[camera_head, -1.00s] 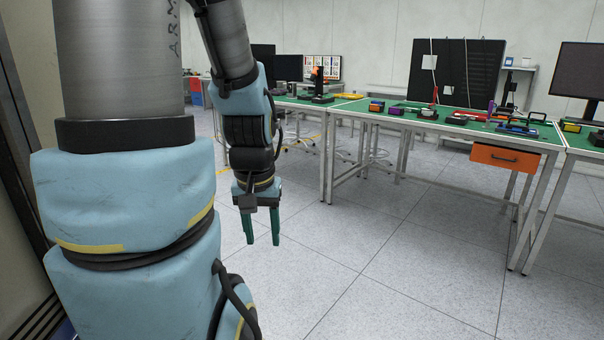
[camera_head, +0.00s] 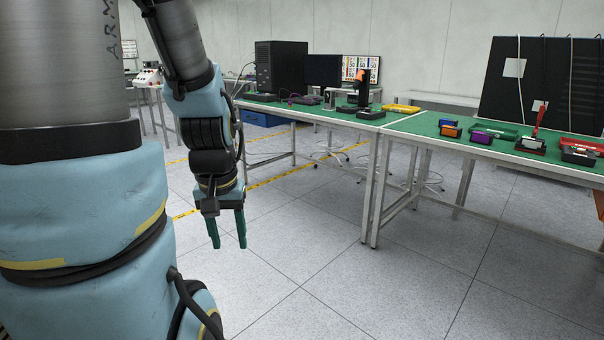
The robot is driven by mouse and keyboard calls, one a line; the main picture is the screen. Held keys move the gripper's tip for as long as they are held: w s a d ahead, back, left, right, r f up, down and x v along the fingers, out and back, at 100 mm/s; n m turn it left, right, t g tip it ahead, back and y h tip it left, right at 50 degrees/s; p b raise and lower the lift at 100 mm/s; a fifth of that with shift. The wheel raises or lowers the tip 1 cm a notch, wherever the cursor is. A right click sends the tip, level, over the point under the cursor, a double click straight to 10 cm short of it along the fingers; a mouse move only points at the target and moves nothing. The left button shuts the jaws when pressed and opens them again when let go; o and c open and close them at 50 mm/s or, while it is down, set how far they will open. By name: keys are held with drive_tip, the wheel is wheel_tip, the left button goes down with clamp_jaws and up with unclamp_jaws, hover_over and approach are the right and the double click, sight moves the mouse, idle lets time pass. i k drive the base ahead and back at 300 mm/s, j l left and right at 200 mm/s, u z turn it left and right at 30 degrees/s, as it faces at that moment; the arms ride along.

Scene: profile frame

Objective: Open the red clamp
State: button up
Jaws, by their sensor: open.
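A red clamp (camera_head: 537,122) with an upright red handle stands on a small base near the front edge of the right green-topped table (camera_head: 428,125). It is small in view, so the state of its jaw is hard to make out. My gripper (camera_head: 229,230) hangs down with its green fingers apart, open and empty. It is over the bare floor, to the left of the tables and well away from the clamp.
A black panel (camera_head: 550,85) stands behind. The floor (camera_head: 330,270) ahead is clear.

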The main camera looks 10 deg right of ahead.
sight(542, 108)
drive_tip(key=i+z, duration=0.15)
drive_tip(key=i, duration=0.4)
drive_tip(key=i+j+z, duration=0.15)
drive_tip(key=i, duration=0.35)
drive_tip(key=i+j+z, duration=0.1)
drive_tip(key=i, duration=0.45)
drive_tip(key=i+j+z, duration=0.15)
drive_tip(key=i+z, duration=0.3)
drive_tip(key=i+j+z, duration=0.2)
drive_tip(key=z, duration=0.2)
drive_tip(key=i+j+z, duration=0.2)
drive_tip(key=j+z, duration=0.25)
drive_tip(key=i+j+z, duration=0.2)
drive_tip(key=j+z, duration=0.25)
drive_tip(key=i+j+z, duration=0.2)
drive_tip(key=j, duration=0.25)
drive_tip(key=j+z, duration=0.2)
drive_tip(key=j, duration=0.25)
drive_tip(key=j+z, duration=0.15)
drive_tip(key=j, duration=0.3)
drive_tip(key=i, duration=0.05)
